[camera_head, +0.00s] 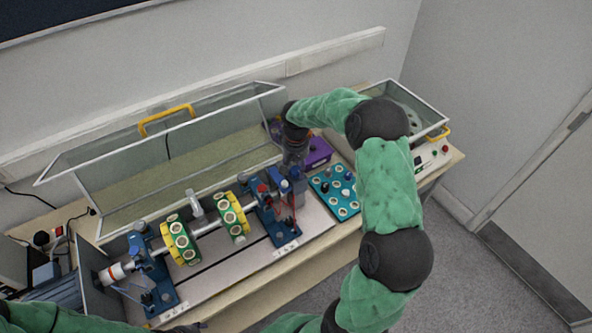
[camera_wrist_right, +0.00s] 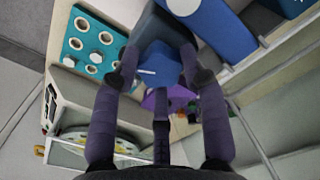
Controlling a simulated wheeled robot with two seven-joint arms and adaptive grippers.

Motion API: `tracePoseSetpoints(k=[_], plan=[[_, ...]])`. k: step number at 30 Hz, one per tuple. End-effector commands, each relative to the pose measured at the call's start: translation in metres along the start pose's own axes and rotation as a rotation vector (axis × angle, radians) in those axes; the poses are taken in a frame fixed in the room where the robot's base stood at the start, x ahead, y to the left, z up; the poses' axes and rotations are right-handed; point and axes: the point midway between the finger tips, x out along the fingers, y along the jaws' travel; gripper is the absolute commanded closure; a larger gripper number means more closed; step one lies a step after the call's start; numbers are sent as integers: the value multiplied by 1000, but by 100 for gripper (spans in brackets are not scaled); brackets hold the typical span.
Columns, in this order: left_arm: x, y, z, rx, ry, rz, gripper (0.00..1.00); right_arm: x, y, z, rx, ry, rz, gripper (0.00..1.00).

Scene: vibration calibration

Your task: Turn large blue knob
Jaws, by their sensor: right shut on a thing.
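The large blue knob (camera_wrist_right: 158,62) shows in the right wrist view between the two dark fingers of my right gripper (camera_wrist_right: 158,72). A white line marks its face. The gripper is shut on it, with a finger at each side. In the head view my right gripper (camera_head: 293,160) reaches down to the right end of the shaft rig; the arm and fingers hide most of the knob there. My left gripper is not in view; only part of a green arm shows at the bottom left.
The rig has a shaft with green-and-yellow discs (camera_head: 181,240) on a pale base. A teal panel with several knobs (camera_head: 334,193) lies to the right, beside a purple box (camera_head: 318,151). A glass cover with a yellow handle (camera_head: 166,118) stands open behind.

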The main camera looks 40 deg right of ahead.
Motion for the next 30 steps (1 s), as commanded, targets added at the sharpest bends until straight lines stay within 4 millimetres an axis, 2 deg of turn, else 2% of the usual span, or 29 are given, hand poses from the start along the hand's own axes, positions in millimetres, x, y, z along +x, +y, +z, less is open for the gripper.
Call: tracePoseSetpoints(k=[18, 30], plan=[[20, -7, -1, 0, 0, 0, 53, 0, 1, -2, 579, 7, -4, 89], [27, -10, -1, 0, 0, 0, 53, -1, 2, -2, 849, 7, -4, 89]])
